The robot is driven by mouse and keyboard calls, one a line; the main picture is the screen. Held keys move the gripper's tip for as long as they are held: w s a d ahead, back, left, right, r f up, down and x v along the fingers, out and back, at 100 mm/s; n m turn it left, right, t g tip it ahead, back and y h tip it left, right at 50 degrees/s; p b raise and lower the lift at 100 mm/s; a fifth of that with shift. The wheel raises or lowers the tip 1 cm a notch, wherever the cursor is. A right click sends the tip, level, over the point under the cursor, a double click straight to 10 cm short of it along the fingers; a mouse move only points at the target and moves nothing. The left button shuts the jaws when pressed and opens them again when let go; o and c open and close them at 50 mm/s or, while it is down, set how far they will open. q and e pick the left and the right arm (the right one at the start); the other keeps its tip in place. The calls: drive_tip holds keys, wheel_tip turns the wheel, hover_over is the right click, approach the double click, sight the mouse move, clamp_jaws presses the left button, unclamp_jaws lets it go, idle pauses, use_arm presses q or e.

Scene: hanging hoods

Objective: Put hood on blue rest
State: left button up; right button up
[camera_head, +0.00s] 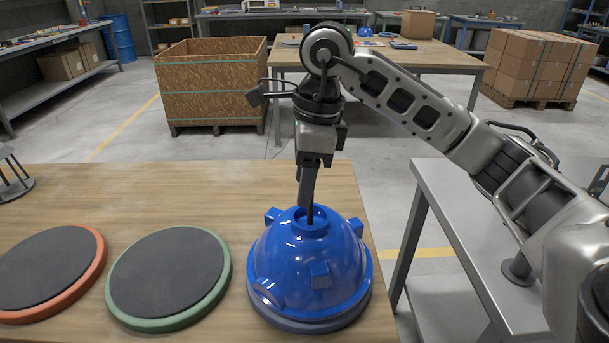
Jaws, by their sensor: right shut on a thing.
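The blue dome-shaped hood (285,255) is at the right end of the wooden table, upright, with small blocks on its sides and a raised collar on top. A blue-grey rim (312,325) shows beneath its lower edge; this looks like the blue rest, mostly hidden by the hood. I cannot tell whether the hood touches it. My right gripper (309,212) points down from above and is shut on the hood's top collar. My left gripper is not in view.
A green-rimmed round rest (168,275) and an orange-rimmed one (45,268) lie left of the hood, both bare. A grey stand (14,183) is at the table's left edge. A grey bench (460,220) stands right of the table. The table behind the rests is clear.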

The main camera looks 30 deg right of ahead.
drive_tip(key=shift+f+b, duration=0.3)
drive_tip(key=o, duration=1.3)
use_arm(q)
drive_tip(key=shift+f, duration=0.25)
use_arm(e)
drive_tip(key=shift+r+p, duration=0.25)
drive_tip(key=shift+p, duration=0.05)
use_arm(q)
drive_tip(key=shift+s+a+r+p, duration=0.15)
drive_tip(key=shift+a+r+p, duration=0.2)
drive_tip(key=shift+p, duration=0.65)
use_arm(e)
drive_tip(key=r, duration=0.4)
drive_tip(key=d+r, duration=0.1)
drive_tip(key=r, duration=0.3)
drive_tip(key=s+r, duration=0.1)
drive_tip(key=r, duration=0.2)
drive_tip(key=shift+d+r, duration=0.25)
drive_tip(key=shift+r, duration=0.15)
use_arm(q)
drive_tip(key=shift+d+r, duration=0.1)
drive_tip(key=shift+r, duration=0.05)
